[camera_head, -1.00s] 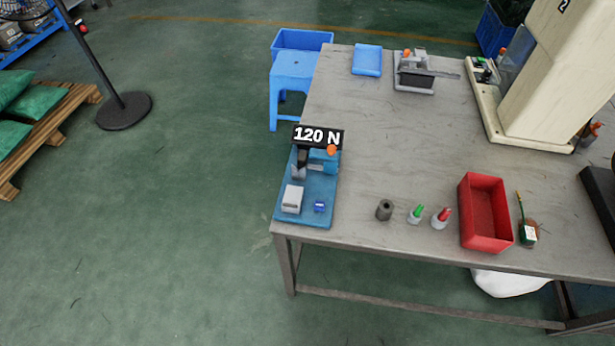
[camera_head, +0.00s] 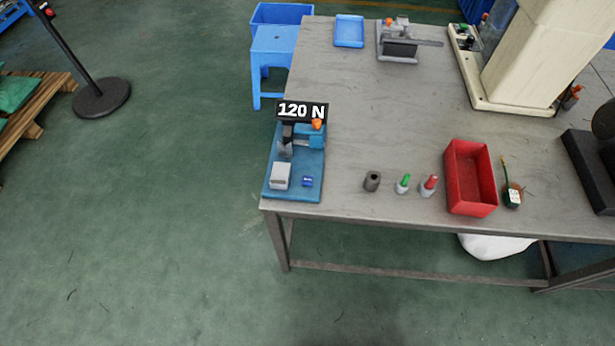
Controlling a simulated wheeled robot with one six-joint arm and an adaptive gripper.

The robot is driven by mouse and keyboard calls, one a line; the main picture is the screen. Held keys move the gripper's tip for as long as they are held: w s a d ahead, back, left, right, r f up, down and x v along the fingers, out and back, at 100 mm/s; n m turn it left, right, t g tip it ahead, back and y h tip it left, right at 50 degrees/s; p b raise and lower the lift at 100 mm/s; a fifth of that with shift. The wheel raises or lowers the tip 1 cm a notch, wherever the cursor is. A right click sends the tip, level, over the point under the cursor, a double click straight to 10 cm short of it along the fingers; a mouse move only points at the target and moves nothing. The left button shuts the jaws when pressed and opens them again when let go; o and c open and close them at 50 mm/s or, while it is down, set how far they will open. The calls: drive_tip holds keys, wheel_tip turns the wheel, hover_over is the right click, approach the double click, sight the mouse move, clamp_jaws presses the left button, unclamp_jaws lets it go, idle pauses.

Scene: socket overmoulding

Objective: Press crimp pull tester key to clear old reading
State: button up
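The crimp pull tester (camera_head: 312,190) is a blue-based device at the front left corner of the grey table. Its black display (camera_head: 301,111) reads "120 N" in white. An orange knob sits just under the display's right end. A small blue key (camera_head: 307,181) lies at the front right of the base, beside a light grey block (camera_head: 280,176). My gripper is not in view.
On the table (camera_head: 390,120) stand a dark grey cylinder (camera_head: 372,181), a green-topped piece (camera_head: 403,184), a red-topped piece (camera_head: 429,186) and a red bin (camera_head: 456,186). A cream machine (camera_head: 530,55) stands at the back right. Open floor lies in front and to the left.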

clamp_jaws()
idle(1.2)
